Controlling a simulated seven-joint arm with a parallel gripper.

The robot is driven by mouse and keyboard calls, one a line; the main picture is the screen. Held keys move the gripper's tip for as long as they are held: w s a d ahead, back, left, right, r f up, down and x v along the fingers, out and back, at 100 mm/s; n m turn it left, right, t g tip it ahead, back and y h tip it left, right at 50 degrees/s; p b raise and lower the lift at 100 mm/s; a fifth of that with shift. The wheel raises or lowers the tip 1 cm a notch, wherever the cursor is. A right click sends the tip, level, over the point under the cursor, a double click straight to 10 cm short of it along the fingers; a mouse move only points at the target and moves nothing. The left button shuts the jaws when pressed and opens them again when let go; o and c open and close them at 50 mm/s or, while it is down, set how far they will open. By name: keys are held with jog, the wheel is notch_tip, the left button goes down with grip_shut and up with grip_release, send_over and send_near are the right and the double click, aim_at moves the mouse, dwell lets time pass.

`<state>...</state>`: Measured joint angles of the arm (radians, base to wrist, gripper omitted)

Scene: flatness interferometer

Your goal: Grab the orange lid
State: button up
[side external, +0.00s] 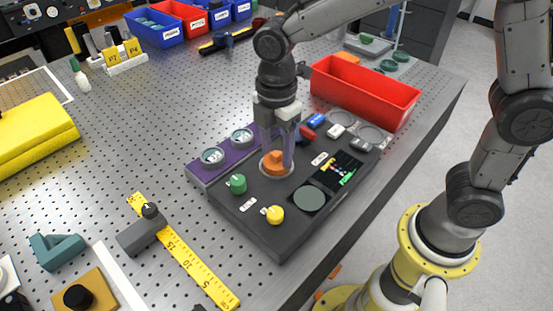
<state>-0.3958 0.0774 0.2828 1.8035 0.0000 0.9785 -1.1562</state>
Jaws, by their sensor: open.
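The orange lid (274,164) sits in a round, light-rimmed recess on the dark instrument panel (252,217). My gripper (283,158) points down right at the lid, with its fingers open. A finger overlaps the lid's right side in this view. I cannot tell whether the fingers touch it or straddle it.
A green knob (238,184) and a yellow knob (274,215) stand near the lid. A purple strip (203,174) with round glass pieces lies behind left. A red bin (364,92) stands behind right. A yellow ruler (190,259) lies front left on the perforated table.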

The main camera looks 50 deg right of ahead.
jog(key=shift+f, duration=0.1)
jog(key=shift+c, duration=0.3)
grip_shut()
